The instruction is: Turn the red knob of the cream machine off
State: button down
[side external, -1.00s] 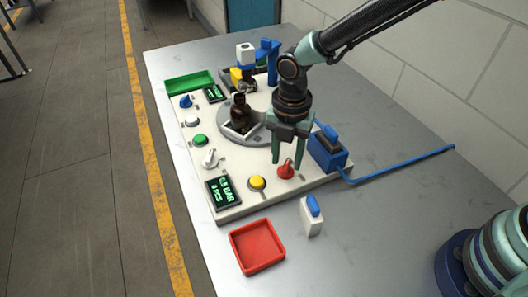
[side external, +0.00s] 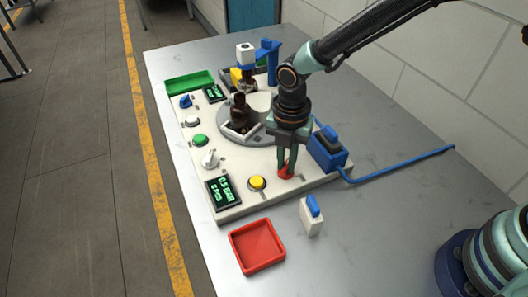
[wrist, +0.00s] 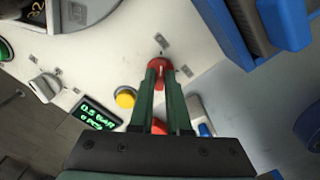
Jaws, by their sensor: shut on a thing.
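The red knob (side external: 285,173) sits on the near right part of the cream machine's top panel (side external: 240,190). My gripper (side external: 286,168) points down over it, with its green fingers shut on the knob. In the wrist view the red knob (wrist: 160,68) shows between and beyond the fingertips of my gripper (wrist: 160,75). The fingers hide part of the knob, so its pointer direction is hard to tell. The display (side external: 225,190) on the machine reads 0.5 BAR in green.
A yellow button (side external: 257,183) is left of the knob. A blue block with a cable (side external: 328,152) stands close on the right. A white block with a blue top (side external: 312,215) and a red tray (side external: 257,247) are in front. An amber bottle (side external: 239,110) stands on the turntable behind.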

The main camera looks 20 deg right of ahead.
jog(key=m, duration=0.8)
jog(key=shift+m, duration=0.3)
jog(key=m, duration=0.4)
jog(key=shift+m, duration=0.3)
jog(key=m, duration=0.4)
jog(key=shift+m, duration=0.3)
jog(key=c, duration=0.9)
grip_release()
